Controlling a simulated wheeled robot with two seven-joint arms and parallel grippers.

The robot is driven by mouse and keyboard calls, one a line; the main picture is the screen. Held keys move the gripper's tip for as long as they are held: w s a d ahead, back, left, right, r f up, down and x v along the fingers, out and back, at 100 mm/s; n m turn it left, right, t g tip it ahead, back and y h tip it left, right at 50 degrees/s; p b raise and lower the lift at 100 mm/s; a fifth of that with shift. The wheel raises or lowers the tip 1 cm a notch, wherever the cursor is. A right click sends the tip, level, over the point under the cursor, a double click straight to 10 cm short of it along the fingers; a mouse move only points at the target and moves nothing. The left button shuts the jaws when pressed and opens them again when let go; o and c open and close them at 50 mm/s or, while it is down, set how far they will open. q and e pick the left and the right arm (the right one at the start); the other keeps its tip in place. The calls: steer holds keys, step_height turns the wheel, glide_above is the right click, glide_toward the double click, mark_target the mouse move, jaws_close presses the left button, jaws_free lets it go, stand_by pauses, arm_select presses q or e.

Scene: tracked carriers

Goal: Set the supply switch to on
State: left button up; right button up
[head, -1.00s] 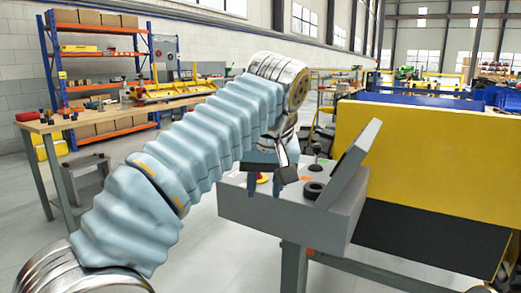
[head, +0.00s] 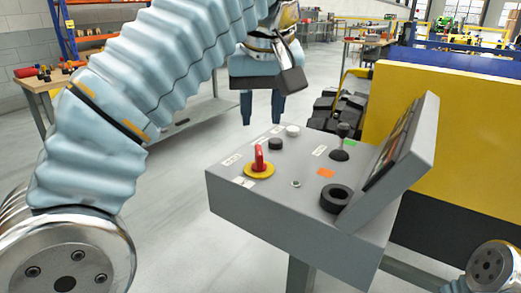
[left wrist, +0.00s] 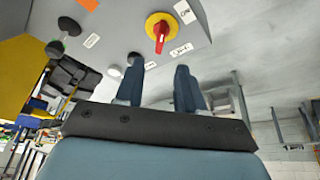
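The red rotary switch (head: 259,160) on a round yellow plate sits at the left of the sloped grey control box (head: 290,225). Small white labels lie beside it, too small to read surely. In the left wrist view the switch (left wrist: 160,36) shows near the top, its red handle running roughly up and down the picture. I cannot tell which label it points to. My left gripper (head: 262,108) is open and empty, above and beyond the box's far edge, apart from the switch. Its two fingers (left wrist: 159,66) stand apart. My right gripper is out of view; only part of that arm shows.
The box also carries a black knob (head: 275,144), a white button (head: 292,131), a black ring-shaped part (head: 335,198) and a raised tilted screen panel (head: 402,150). A yellow panel (head: 455,130) stands close at right. The floor left of the box is clear.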

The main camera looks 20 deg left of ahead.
mark_target(259, 149)
arm_select(q)
steer(key=b+x, duration=0.2)
steer(key=x, duration=0.8)
steer(key=shift+f+b, duration=0.2)
steer(key=shift+b, duration=0.15)
jaws_close()
